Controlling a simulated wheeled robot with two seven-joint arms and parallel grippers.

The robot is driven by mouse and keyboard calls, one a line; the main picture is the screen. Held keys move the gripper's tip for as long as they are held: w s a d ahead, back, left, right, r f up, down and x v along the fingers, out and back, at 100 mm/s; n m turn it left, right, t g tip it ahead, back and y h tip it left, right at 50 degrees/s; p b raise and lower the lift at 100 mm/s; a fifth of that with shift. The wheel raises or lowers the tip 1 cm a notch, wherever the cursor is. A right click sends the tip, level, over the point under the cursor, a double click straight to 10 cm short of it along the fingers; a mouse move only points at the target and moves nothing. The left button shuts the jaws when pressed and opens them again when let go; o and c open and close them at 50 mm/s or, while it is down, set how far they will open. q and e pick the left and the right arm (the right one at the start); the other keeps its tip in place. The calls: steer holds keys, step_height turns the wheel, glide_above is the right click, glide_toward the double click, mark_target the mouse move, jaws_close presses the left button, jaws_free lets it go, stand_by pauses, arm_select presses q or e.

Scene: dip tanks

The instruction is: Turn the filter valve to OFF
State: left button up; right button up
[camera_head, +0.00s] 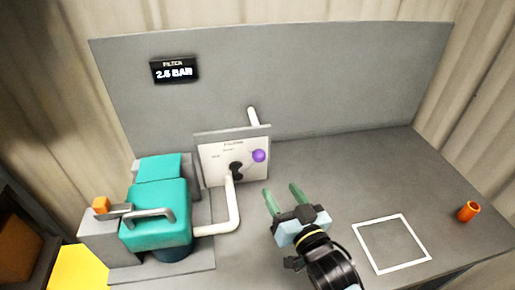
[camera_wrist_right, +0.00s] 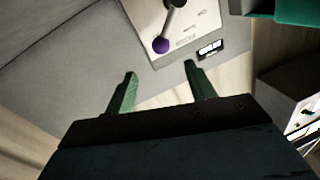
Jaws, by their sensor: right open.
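The filter valve is a white panel (camera_head: 211,165) standing on the bench, with a dark hub (camera_head: 236,169) and a lever ending in a purple knob (camera_head: 259,156). The lever points up and right from the hub in the head view. The panel's small lettering is too blurred to read fully. My right gripper (camera_head: 283,194) is open and empty, in front and to the right of the panel, apart from the knob. In the right wrist view the purple knob (camera_wrist_right: 160,45) shows beyond the open green fingers (camera_wrist_right: 158,85). My left gripper is not in view.
A teal filter unit (camera_head: 157,215) with a grey handle stands left of the valve, joined by a white pipe (camera_head: 233,212). A display (camera_head: 174,69) reads about 2.5 BAR. A white square outline (camera_head: 378,222) and an orange cup (camera_head: 468,212) are at right. The bench between is clear.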

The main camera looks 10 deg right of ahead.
mark_target(262, 161)
steer(key=w, duration=0.3)
steer(key=w+a, duration=0.1)
steer(key=w, duration=0.3)
steer(key=w+a, duration=0.1)
steer(key=w, duration=0.3)
steer(key=shift+w+a, duration=0.2)
steer(key=shift+w, duration=0.4)
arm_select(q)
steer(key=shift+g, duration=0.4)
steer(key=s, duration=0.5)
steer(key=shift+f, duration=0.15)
arm_select(e)
jaws_close()
